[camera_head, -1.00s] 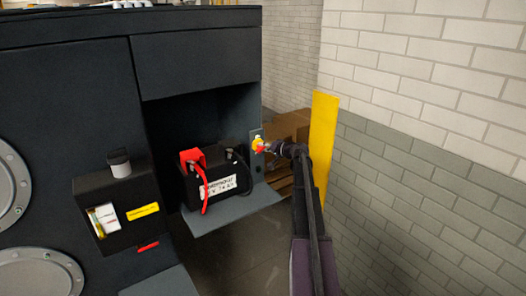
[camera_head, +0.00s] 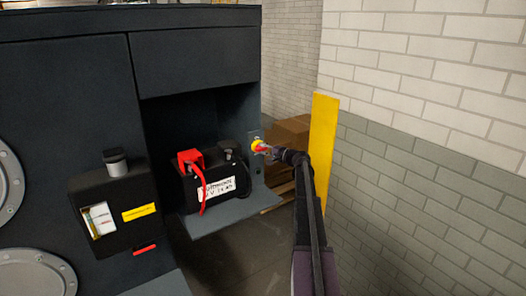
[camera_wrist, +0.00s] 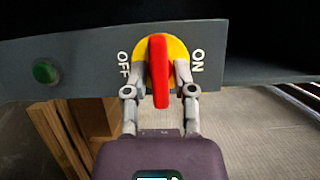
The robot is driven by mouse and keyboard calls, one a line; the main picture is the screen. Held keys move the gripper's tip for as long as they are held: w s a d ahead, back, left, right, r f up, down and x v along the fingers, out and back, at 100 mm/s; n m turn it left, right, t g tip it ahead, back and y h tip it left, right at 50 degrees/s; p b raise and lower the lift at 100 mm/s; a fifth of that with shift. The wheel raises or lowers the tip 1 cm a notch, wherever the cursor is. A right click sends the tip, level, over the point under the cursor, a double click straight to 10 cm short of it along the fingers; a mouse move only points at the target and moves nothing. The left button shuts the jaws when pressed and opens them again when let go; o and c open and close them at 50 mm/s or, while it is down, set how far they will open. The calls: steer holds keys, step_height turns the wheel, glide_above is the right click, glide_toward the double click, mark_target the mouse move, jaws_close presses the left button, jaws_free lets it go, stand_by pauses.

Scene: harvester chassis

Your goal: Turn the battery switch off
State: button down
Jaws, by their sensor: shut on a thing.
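The battery switch has a red handle (camera_wrist: 159,70) on a yellow disc (camera_wrist: 176,50), set in a grey panel with OFF on the left and ON on the right. In the wrist view the handle stands nearly upright, between the two words. My gripper (camera_wrist: 163,80) has one finger on each side of the handle and is shut on it. In the head view the switch (camera_head: 257,144) is small, at the right edge of the battery bay, with my gripper (camera_head: 266,150) at it. The fingertip contact is too small to tell there.
A black battery (camera_head: 216,185) with a red terminal cover and cable sits on a shelf (camera_head: 235,214) left of the switch. A green button (camera_wrist: 46,71) is on the panel. A yellow post (camera_head: 323,140) and brick wall are close on the right. Boxes (camera_head: 288,135) stand behind.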

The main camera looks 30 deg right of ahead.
steer(key=c, duration=0.6)
jaws_free()
steer(key=shift+c, duration=0.2)
steer(key=shift+s, duration=0.15)
steer(key=v, duration=1.1)
steer(key=shift+s+d, duration=0.15)
steer(key=shift+s, duration=0.2)
